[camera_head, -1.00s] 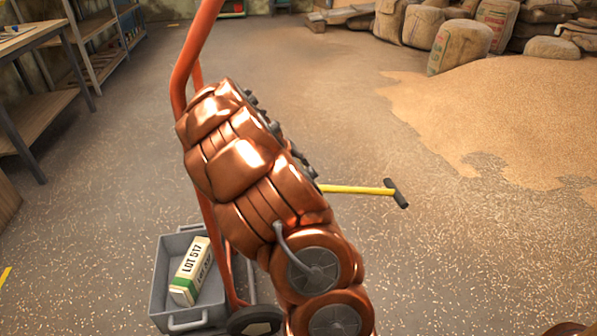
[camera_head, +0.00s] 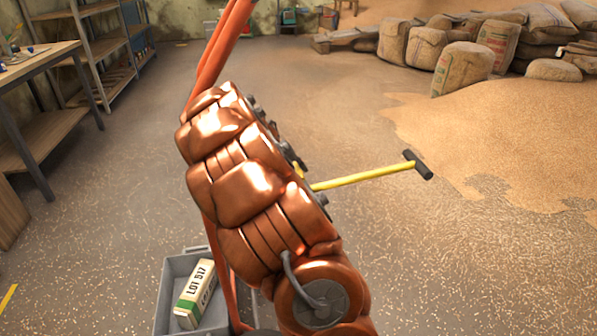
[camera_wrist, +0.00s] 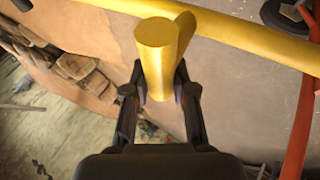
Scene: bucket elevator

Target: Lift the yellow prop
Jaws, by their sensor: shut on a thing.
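The yellow prop (camera_head: 362,179) is a yellow bar with a dark crosspiece at its right end. In the head view it sticks out to the right from behind my arm, and its left part is hidden. It appears clear of the floor. In the wrist view my gripper (camera_wrist: 161,82) is shut on a short yellow post of the prop (camera_wrist: 156,48), with one dark finger on each side. A long yellow bar runs across the top of that view behind the post. In the head view my gripper is mostly hidden by my copper-coloured arm.
A grey bin (camera_head: 173,292) with a "LOT 517" box (camera_head: 195,293) stands at lower left beside orange-red rails (camera_head: 222,50). A workbench (camera_head: 40,75) is at left. Sacks (camera_head: 465,68) and spilled grain (camera_head: 500,120) lie at right. Floor between is clear.

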